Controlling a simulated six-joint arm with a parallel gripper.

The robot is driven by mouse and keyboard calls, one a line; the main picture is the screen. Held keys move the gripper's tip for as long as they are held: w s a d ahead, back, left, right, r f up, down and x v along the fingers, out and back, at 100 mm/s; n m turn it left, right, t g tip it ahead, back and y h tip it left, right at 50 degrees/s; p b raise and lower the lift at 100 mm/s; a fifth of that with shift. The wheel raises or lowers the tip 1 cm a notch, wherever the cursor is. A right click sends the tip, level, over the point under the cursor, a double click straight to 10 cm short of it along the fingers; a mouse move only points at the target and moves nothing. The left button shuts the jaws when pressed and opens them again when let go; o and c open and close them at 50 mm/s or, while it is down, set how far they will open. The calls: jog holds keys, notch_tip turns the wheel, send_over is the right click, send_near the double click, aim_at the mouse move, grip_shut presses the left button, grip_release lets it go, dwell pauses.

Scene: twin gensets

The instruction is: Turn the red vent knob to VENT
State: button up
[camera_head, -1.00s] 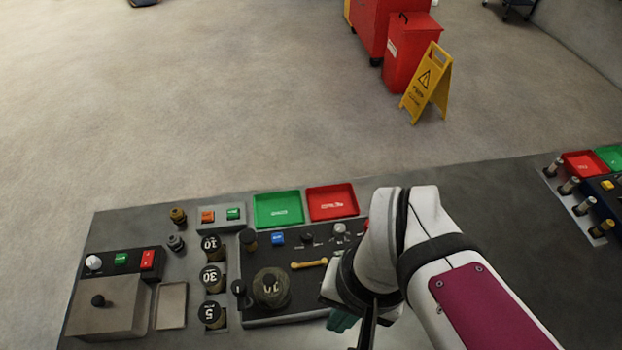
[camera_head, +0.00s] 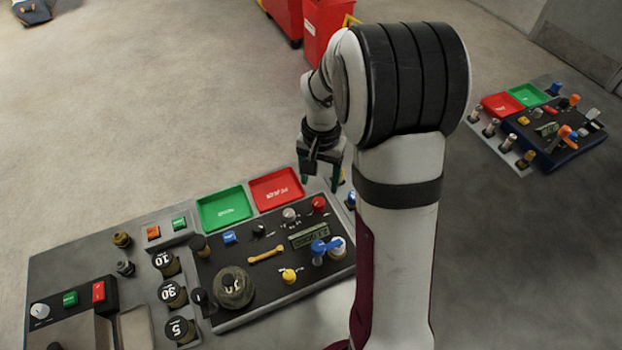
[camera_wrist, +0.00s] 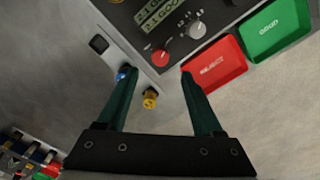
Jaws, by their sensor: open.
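The red vent knob (camera_head: 318,204) sits at the far right corner of the dark near panel, beside a grey knob (camera_head: 289,215). In the wrist view the red knob (camera_wrist: 160,57) shows just beyond and between the open fingertips, with a small white pointer mark on its rim side; its label is too small to read. My gripper (camera_head: 320,186) is open and empty, pointing down above the panel's far edge near the red tray. It also shows in the wrist view (camera_wrist: 158,72), its green fingers apart and not touching the knob.
A red tray (camera_head: 277,189) and a green tray (camera_head: 224,209) lie along the panel's far edge. A blue-handled valve (camera_head: 325,247), a display (camera_head: 309,236) and a yellow knob (camera_head: 289,276) are close by. A brass fitting (camera_wrist: 150,98) lies between my fingers in the wrist view.

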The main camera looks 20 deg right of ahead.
aim_at(319, 201)
notch_tip(319, 201, down, 7)
jog(key=shift+f, duration=0.15)
grip_shut()
dwell(0.4)
